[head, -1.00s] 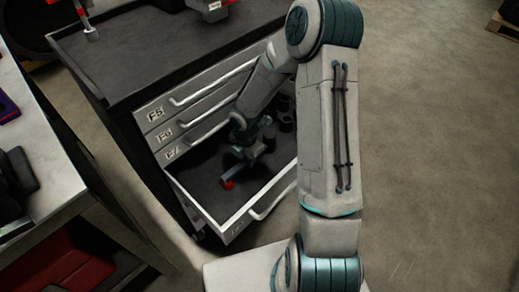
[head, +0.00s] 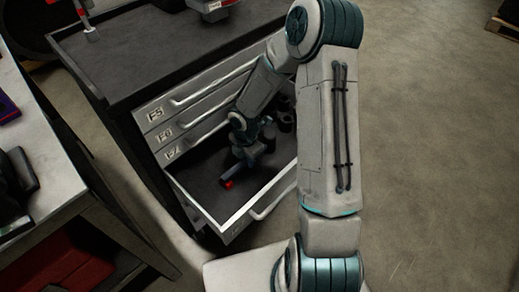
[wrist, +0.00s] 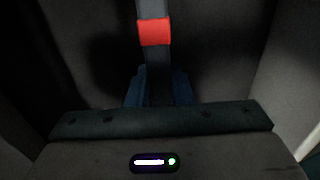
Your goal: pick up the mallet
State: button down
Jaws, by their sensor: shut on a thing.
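The mallet (head: 228,184) is in the open bottom drawer (head: 205,195) of the cabinet; its red band shows in the head view near the drawer's front left. In the wrist view the grey handle with the red band (wrist: 155,32) runs up from between the fingers. My gripper (head: 243,157) is down inside the drawer and shut on the handle; its blue fingers (wrist: 153,88) flank the handle in the wrist view. The mallet's head is not clearly visible, and I cannot tell whether the mallet touches the drawer floor.
Dark cylindrical parts (head: 286,120) stand at the drawer's right end. Closed drawers with bar handles (head: 210,115) are above, under the dark cabinet top (head: 150,50). A workbench (head: 45,150) is at left. The floor at right (head: 430,150) is clear.

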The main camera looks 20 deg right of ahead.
dwell(0.4)
notch_tip(320, 180, up, 10)
jog(key=p, duration=0.2)
jog(key=shift+p, duration=0.3)
dwell(1.7)
